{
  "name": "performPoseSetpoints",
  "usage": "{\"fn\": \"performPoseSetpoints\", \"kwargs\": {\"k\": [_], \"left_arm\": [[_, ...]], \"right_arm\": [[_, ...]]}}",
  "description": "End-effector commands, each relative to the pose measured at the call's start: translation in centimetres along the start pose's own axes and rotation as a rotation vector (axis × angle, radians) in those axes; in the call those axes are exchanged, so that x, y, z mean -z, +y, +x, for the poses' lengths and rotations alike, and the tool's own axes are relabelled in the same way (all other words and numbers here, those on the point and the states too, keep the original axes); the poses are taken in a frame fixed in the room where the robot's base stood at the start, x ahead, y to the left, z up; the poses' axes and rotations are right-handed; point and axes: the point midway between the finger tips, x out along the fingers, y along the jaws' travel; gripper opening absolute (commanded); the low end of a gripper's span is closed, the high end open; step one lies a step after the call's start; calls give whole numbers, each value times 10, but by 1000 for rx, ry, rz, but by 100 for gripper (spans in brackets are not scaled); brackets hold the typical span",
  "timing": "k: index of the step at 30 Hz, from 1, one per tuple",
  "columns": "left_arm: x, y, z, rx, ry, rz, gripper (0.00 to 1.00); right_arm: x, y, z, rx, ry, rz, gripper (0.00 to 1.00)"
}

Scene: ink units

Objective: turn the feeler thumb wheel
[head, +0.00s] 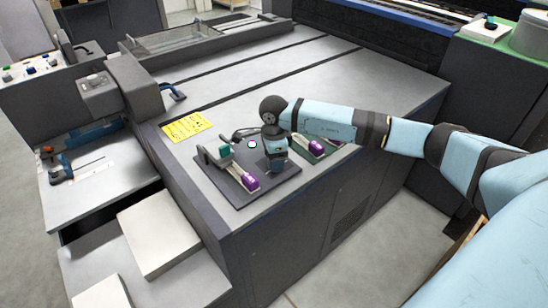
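A dark plate (234,191) lies on the front part of the grey machine table. It carries a small fixture with a teal block (224,151) and a purple-ended piece (251,184). A second fixture with a purple part (335,140) sits to the right, partly behind my arm. I cannot tell which small part is the feeler thumb wheel. My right gripper (277,170) points down over the plate, just right of the first fixture. Its fingers are too small and hidden to show whether they are open. My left gripper is not in view.
A yellow label (186,126) lies on the table left of the plate. A grey column block (137,86) and a lower shelf with blue tools (66,167) stand at left. White blocks (158,235) sit at lower left. The table behind the plate is mostly clear.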

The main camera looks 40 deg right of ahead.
Motion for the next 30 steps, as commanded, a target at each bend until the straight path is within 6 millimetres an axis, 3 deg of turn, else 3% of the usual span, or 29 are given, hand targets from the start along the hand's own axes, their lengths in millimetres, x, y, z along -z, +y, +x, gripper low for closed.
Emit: {"fn": "performPoseSetpoints", "kwargs": {"k": [9, 13, 30], "left_arm": [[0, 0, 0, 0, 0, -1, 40], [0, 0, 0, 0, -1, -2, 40], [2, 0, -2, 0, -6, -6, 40]], "right_arm": [[0, 0, -1, 0, 0, -1, 67], [0, -1, -11, 2, -1, -1, 67], [0, -1, -124, 3, -1, -1, 67]]}}
